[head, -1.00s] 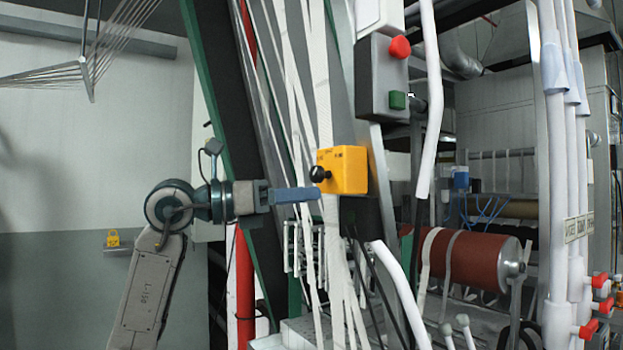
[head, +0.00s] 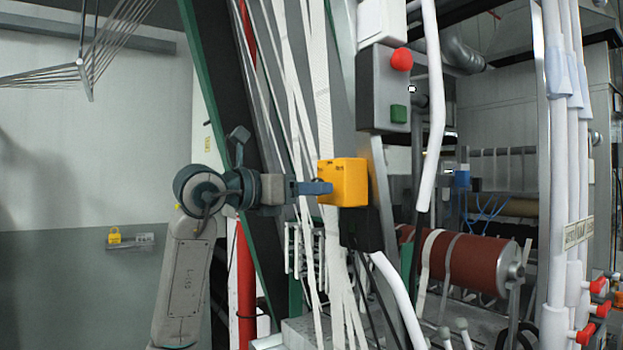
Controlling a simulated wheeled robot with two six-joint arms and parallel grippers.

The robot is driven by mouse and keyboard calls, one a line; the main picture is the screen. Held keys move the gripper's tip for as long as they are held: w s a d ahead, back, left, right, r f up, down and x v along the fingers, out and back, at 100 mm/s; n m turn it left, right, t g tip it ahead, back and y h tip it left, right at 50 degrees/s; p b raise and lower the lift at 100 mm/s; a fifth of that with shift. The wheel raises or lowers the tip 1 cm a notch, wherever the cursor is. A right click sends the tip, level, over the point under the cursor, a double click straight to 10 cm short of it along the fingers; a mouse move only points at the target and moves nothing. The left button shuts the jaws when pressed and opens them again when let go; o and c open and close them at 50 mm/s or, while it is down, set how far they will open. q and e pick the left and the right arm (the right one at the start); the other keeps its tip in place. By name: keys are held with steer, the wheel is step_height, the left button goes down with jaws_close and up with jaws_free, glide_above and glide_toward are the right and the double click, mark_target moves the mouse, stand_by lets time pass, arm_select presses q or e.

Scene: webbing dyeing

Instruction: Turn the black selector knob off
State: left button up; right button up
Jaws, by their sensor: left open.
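The yellow switch box (head: 347,184) stands in the middle of the head view, in front of the white webbing strips. Its black selector knob, on the box's left side, is now hidden by my left gripper. My left gripper (head: 323,188) comes in from the left, with its blue fingers level with the box and its tips at the box's left edge. It is open; I cannot tell whether its fingers touch the knob. My right gripper is not in view.
White webbing strips (head: 325,110) run down just behind the gripper. A grey control box (head: 383,88) with a red and a green button sits above right. White pipes (head: 432,110) stand to the right, and a red-brown roller (head: 475,262) lies lower right.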

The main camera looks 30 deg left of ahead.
arm_select(q)
steer(key=shift+w+d, duration=0.2)
steer(key=shift+w, duration=0.25)
steer(key=shift+c, duration=0.2)
steer(key=c, duration=0.9)
steer(key=shift+n, duration=0.3)
steer(key=shift+s+n, duration=0.1)
steer(key=shift+n, duration=3.9)
